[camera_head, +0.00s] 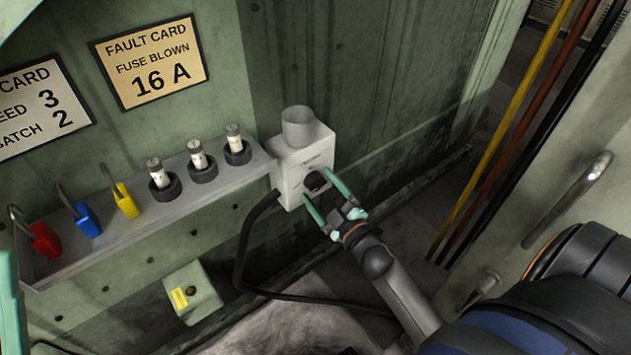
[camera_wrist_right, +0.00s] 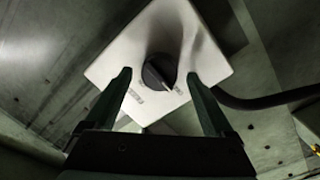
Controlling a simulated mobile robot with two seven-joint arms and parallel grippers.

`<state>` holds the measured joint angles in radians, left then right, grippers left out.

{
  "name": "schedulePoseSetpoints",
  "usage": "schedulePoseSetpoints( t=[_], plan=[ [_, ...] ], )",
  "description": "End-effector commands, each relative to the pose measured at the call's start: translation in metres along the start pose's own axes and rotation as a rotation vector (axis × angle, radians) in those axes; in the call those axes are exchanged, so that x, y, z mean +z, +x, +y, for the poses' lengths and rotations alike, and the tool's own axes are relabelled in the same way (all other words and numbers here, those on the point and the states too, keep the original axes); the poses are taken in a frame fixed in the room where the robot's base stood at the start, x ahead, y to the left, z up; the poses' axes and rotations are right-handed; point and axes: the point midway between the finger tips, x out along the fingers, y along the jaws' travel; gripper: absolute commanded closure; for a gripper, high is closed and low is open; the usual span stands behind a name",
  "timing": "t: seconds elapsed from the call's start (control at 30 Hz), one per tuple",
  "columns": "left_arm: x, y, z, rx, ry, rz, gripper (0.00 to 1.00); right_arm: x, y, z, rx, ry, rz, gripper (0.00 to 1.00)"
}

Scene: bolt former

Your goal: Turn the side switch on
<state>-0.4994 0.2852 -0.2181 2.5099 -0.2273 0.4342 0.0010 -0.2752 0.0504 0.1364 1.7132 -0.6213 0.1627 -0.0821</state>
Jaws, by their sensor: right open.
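The side switch is a black rotary knob (camera_head: 316,182) on the front of a pale grey box (camera_head: 290,172) fixed to the green machine wall. In the right wrist view the knob (camera_wrist_right: 160,71) shows a white pointer line, with small labels beside it that I cannot read. My right gripper (camera_head: 321,197) is open, its two green fingers spread in front of the box, one on each side of the knob. In the right wrist view the fingers (camera_wrist_right: 158,80) also flank the knob, with space between. I cannot tell whether they touch the box. My left gripper is not in view.
A shelf (camera_head: 120,228) left of the box holds red, blue and yellow padlocks (camera_head: 126,201) and several fuses (camera_head: 198,160). A black cable (camera_head: 243,245) runs from the box. A small pale box (camera_head: 192,293) sits below. Coloured pipes (camera_head: 500,135) stand at right.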

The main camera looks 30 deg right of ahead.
Motion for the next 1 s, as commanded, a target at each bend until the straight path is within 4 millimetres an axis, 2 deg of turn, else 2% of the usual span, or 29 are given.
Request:
schedulePoseSetpoints(
  t=[0.33,1.0],
  plan=[
    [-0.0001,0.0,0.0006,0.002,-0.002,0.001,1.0,-0.0001,-0.0005,-0.0004,0.0,0.0,-0.001,0.14],
    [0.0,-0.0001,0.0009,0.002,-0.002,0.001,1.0,0.0,-0.0003,-0.0004,0.0,0.0,-0.001,0.89]
  ],
)
